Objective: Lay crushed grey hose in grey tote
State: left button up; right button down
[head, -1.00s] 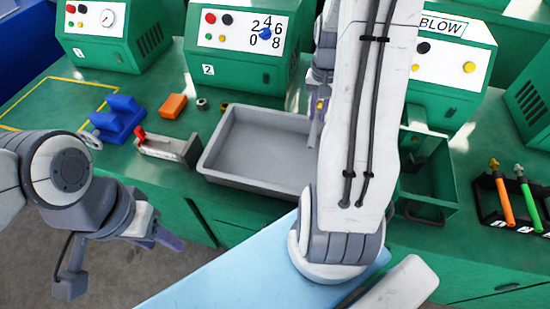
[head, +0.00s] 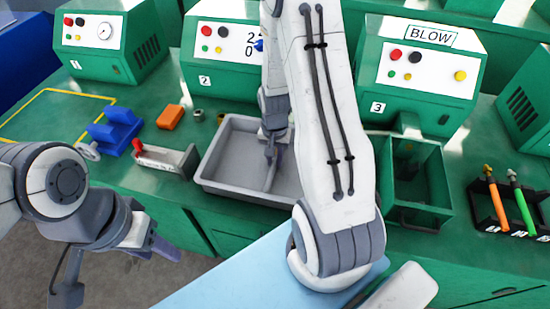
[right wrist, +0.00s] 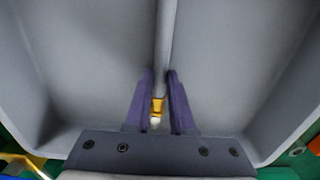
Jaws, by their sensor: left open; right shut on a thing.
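The grey tote (head: 222,180) stands on the green bench in front of machine 2. In the head view my right gripper (head: 271,150) reaches down into it. In the right wrist view the fingers (right wrist: 160,105) are shut on the grey hose (right wrist: 165,40), with a brass-coloured end fitting (right wrist: 157,106) between them. The hose also shows in the head view (head: 269,178), inside the tote's outline. Whether it touches the floor, I cannot tell. My left gripper (head: 165,250) is open and empty, in front of the bench at lower left.
A green bin (head: 425,190) stands right of the tote, partly behind my right arm. A black rack (head: 488,215) holds orange and green hoses at far right. A red-handled tool (head: 165,160), blue block (head: 115,130) and orange block (head: 171,117) lie to the left.

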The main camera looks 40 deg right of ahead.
aim_at(274, 162)
jog(key=shift+f, duration=0.2)
jog(key=c, duration=0.8)
grip_release()
jog(key=shift+o, duration=0.2)
notch_tip(274, 162, up, 12)
jog(key=s+a+r+n, duration=0.3)
jog(key=a+n, duration=0.1)
jog(key=a, duration=0.5)
jog(key=s+a+r+n, duration=0.25)
jog(key=a+n, duration=0.25)
jog(key=a, duration=0.3)
jog(key=s+a+r+n+y, duration=0.1)
jog(key=s+a+r+n, duration=0.2)
jog(key=s+a+n, duration=0.4)
jog(key=shift+s+a+n, duration=0.25)
jog(key=shift+s+n, duration=0.25)
jog(key=shift+s, duration=1.7)
